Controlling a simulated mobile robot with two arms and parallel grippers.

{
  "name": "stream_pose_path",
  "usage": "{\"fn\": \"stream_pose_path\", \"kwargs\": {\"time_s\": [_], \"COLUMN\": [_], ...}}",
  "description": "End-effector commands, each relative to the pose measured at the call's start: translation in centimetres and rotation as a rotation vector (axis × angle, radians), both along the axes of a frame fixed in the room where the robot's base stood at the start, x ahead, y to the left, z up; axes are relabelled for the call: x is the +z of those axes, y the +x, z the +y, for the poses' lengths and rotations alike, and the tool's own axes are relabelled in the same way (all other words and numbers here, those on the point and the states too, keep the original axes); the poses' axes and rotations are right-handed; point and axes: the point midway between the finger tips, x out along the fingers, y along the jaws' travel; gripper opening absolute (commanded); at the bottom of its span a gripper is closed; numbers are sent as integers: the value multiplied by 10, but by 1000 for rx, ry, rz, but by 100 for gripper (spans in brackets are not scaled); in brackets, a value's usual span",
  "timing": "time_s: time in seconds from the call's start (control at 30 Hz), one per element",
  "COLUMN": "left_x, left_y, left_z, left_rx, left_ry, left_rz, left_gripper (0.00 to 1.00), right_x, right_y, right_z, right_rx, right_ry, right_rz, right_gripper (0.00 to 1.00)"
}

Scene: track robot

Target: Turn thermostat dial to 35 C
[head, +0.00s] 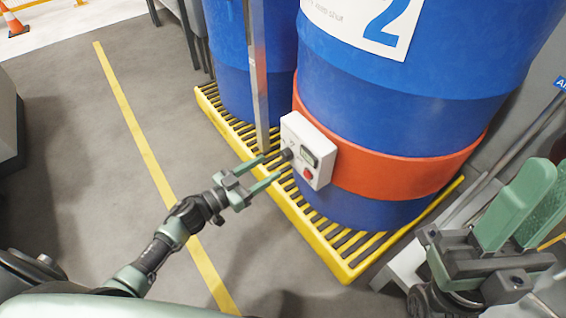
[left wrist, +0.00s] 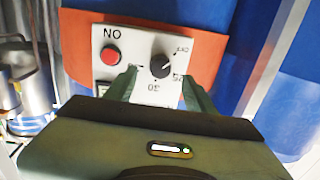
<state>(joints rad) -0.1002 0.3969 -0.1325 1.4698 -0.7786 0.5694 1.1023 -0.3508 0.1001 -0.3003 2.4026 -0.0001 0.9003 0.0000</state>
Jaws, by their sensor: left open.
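The thermostat is a white box (head: 322,151) on the orange band of a blue drum. Its black dial (head: 287,154) faces my left gripper (head: 271,167). In the left wrist view the dial (left wrist: 161,67) has a white pointer mark toward the upper right, near the OFF label. Upside-down numbers, including 30, ring it; some are partly covered by the fingers. My left gripper (left wrist: 160,84) is open, with its fingertips on either side just short of the dial; contact cannot be told. My right gripper (head: 522,195) is at the far right, away from the box; its opening is unclear.
A red button (head: 308,174) and small display (head: 309,157) share the box face. A metal post (head: 259,80) stands close behind the left gripper. The drums stand on a yellow slatted pallet (head: 318,240).

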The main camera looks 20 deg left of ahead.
Motion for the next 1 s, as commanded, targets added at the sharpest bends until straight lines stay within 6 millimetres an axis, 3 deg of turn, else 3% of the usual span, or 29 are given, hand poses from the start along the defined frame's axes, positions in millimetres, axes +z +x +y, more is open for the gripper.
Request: {"fn": "stream_pose_path", "kwargs": {"time_s": [0.3, 0.7, 0.77, 0.9, 1.0], "left_x": [-2, -1, -1, -1, -1], "left_y": [41, 49, 49, 49, 48], "left_z": [-28, -33, -33, -33, -33], "left_rx": [1, 2, 2, 2, 2], "left_ry": [0, 0, 0, 0, 0], "left_rz": [-1, 2, 2, 2, 2], "left_gripper": [54, 54, 41, 2, 0], "right_x": [-18, -19, -19, -19, -19], "right_y": [1, 1, 1, 1, 1], "right_z": [0, 0, 0, 0, 0], "right_rx": [0, 0, 0, 0, 0], "right_ry": [0, -2, -1, -1, -1], "right_rz": [1, 2, 2, 3, 3], "right_gripper": [23, 23, 23, 23, 23]}}
